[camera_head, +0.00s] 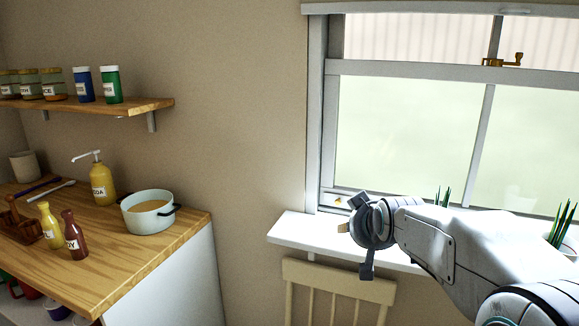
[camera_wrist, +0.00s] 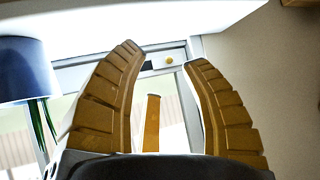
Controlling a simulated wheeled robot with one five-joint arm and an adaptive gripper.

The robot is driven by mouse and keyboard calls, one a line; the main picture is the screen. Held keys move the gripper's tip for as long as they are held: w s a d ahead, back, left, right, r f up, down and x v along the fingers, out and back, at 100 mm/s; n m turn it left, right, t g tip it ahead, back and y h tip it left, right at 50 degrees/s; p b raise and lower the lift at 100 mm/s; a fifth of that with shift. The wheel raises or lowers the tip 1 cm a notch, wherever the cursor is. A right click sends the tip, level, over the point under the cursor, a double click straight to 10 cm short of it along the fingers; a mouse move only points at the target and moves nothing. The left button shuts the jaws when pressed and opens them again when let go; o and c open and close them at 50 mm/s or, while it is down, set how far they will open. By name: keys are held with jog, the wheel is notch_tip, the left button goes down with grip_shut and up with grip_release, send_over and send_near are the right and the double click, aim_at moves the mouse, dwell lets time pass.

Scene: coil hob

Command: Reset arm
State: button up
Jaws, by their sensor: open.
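My arm reaches in from the lower right of the head view. My gripper (camera_head: 356,232) is at its end, in front of the window and sill. In the wrist view my gripper (camera_wrist: 164,55) shows two tan, ridged fingers spread well apart. Nothing is held between them; the window frame shows through the gap. The arm hides part of the sill and lower window.
A white window sill (camera_head: 297,232) and a cream chair back (camera_head: 335,282) are near the gripper. A blue plant pot (camera_wrist: 26,70) shows beside the fingers. A pale pot (camera_head: 148,222) and bottles stand on the wooden counter (camera_head: 120,262), left, below a jar shelf (camera_head: 135,108).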

jog(key=s+f+g+p, duration=0.2)
jog(key=s+g+p, duration=0.1)
jog(key=s, duration=1.4)
jog(key=s+f+g+p, duration=0.1)
jog(key=s+g+p, duration=0.2)
jog(key=s, duration=1.4)
jog(key=shift+d+f+g+p, duration=0.3)
jog(key=shift+f+g+p, duration=0.1)
jog(key=shift+g, duration=0.3)
